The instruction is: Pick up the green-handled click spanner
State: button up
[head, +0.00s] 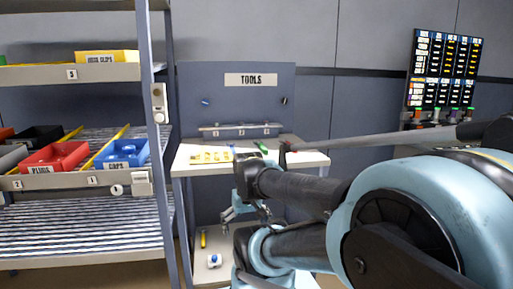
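A small green handle (261,146) shows on the white top of the tools bench (312,159), toward the back and right of its middle. It may be the green-handled click spanner, but it is too small to tell. A red-ended tool (287,147) lies just right of it. My gripper (246,214) hangs in front of the bench, below the level of its top and apart from the green handle. Its fingers look spread and nothing shows between them. My arm comes in from the right and hides part of the bench's front and right side.
A shelf rack with a red bin (56,157) and a blue bin (123,154) stands left; its post (155,120) is close to the bench. Yellow pieces (211,156) lie on the bench top. A lower shelf holds small items. A dark board (444,70) hangs at right.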

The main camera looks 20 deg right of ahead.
aim_at(261, 145)
jog(key=u, duration=0.5)
jog(key=k, duration=0.95)
jog(key=z, duration=0.7)
jog(key=i, duration=1)
